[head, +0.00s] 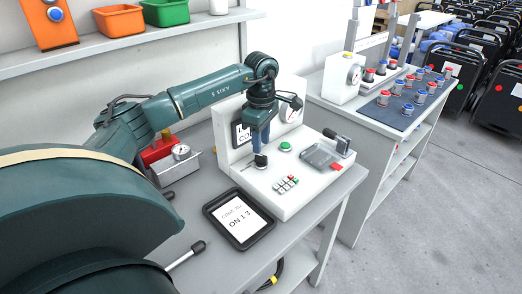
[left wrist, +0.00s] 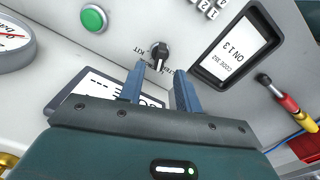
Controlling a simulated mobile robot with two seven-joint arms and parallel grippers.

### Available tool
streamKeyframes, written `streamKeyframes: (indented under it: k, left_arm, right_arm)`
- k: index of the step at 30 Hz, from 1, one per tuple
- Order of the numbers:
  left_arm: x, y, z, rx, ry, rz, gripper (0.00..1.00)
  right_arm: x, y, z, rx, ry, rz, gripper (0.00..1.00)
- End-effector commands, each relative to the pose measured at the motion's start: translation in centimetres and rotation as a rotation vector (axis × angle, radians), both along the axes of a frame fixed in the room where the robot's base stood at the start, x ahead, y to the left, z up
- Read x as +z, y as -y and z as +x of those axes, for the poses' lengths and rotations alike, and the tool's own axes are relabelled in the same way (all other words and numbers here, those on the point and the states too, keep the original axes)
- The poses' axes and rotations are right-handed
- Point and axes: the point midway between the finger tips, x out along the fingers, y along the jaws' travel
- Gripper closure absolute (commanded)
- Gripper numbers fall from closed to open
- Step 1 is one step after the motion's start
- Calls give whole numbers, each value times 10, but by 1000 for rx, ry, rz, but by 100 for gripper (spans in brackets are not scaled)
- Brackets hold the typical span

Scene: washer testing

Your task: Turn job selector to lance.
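The job selector is a small black rotary knob (left wrist: 159,55) on the white panel, with a white pointer mark. The word KIT is readable beside it; another label is partly covered by my fingers. In the head view the knob (head: 261,161) sits low on the white test unit (head: 305,190). My left gripper (head: 261,148) points down just above the knob. In the left wrist view its two blue fingers (left wrist: 160,75) are apart, with the knob beyond and between their tips. Contact with it cannot be told. My right gripper is in neither view.
A green button (head: 285,146), keypad (head: 286,184) and black-handled lever (head: 337,140) share the unit. A tablet (head: 239,218) reading ON 1 3 lies in front. A display stands close behind the gripper. A gauge (head: 181,151) and red item are at left.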

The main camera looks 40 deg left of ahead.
Motion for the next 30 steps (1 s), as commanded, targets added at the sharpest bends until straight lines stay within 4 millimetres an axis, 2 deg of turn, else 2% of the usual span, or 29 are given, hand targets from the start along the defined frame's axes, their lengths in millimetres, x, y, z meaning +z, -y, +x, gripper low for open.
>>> streamKeyframes:
  k: [1, 6, 12, 18, 30]
  left_arm:
    - [13, 0, 1, 0, 6, 1, 66]
    - [51, 0, 1, 0, 6, 1, 66]
    - [80, 0, 0, 0, 3, 0, 66]
    - [89, 0, 0, 0, 0, 0, 66]
    - [89, 0, 0, 0, 0, 0, 66]
  right_arm:
    - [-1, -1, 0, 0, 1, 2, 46]
    - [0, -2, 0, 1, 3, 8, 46]
    - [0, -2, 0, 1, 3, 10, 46]
    - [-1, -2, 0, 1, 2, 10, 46]
    - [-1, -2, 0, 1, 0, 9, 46]
